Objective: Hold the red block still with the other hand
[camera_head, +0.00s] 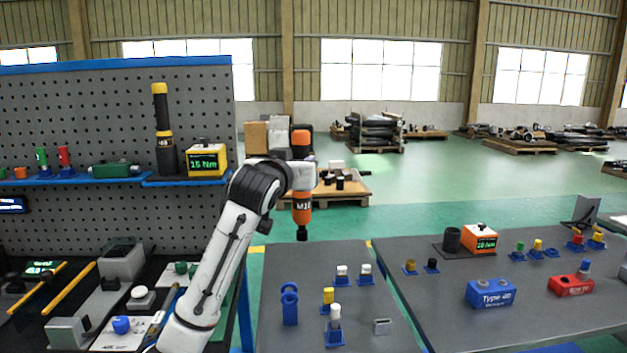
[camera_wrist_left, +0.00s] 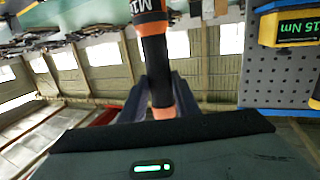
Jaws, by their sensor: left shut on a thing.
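The red block (camera_head: 570,286) lies on the right-hand table, with white lettering too small to read surely. A blue knob-like part (camera_head: 585,267) shows at its back right; I cannot tell whether they touch. My left gripper (camera_head: 301,176) is shut on an orange and black tool (camera_head: 302,205), held upright in the air above the far end of the middle table, well left of the red block. In the left wrist view the tool (camera_wrist_left: 155,50) sits between the two dark fingers (camera_wrist_left: 160,95). My right gripper is not in view.
A blue block (camera_head: 491,293) stands left of the red block. An orange device with a green display (camera_head: 479,238) is behind. The middle table (camera_head: 270,258) carries a blue ring stand (camera_head: 289,303) and several small blue holders. A pegboard (camera_head: 100,110) rises at left.

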